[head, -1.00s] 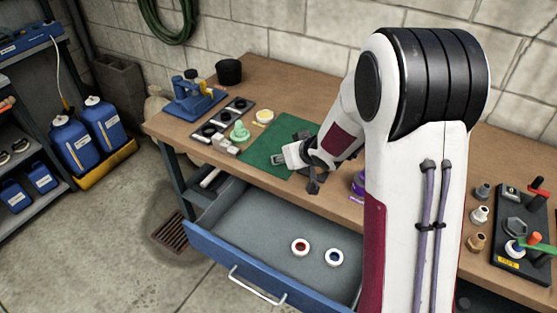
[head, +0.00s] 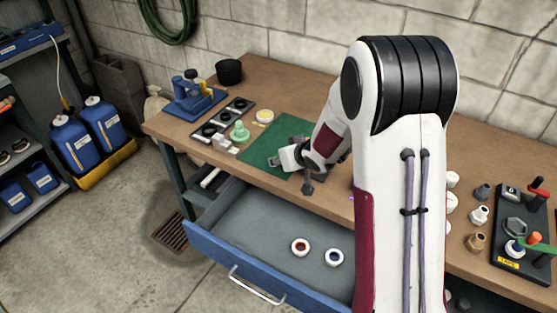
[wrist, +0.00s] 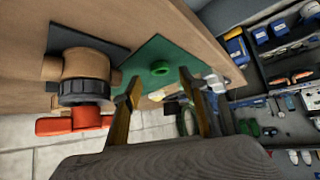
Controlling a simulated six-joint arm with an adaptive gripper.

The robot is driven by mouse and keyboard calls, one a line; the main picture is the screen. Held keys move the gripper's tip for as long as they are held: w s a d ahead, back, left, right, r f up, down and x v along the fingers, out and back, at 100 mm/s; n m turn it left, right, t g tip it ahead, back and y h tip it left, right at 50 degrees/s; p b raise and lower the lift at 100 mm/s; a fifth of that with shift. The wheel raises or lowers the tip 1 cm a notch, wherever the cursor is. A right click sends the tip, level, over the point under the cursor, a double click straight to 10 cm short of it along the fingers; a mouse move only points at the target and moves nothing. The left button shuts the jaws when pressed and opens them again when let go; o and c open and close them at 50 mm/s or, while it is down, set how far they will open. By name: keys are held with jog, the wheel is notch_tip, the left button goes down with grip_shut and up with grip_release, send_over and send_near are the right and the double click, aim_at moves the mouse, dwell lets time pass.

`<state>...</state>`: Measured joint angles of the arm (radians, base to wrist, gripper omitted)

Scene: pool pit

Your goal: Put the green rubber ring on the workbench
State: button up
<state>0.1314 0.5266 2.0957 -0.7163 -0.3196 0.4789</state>
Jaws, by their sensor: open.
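The green rubber ring (wrist: 160,68) lies on the green mat in the wrist view, in line with the gap between my fingers. I cannot make it out in the head view, where my wrist covers part of the mat (head: 262,150). The mat lies on the brown workbench (head: 290,87). My gripper (wrist: 159,77) is open, with a finger on either side of the ring in the picture. Nothing appears gripped, and the ring looks apart from the fingers. In the head view my gripper (head: 280,160) is low over the mat.
A valve with a red handle (wrist: 75,124) stands close beside my gripper. The blue drawer (head: 225,262) is open below and holds a red-centred ring (head: 300,247) and a blue-centred ring (head: 334,257). A pale green object (head: 239,132) stands left of the mat.

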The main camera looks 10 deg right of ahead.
jog(key=shift+x, duration=1.55)
jog(key=c, duration=0.9)
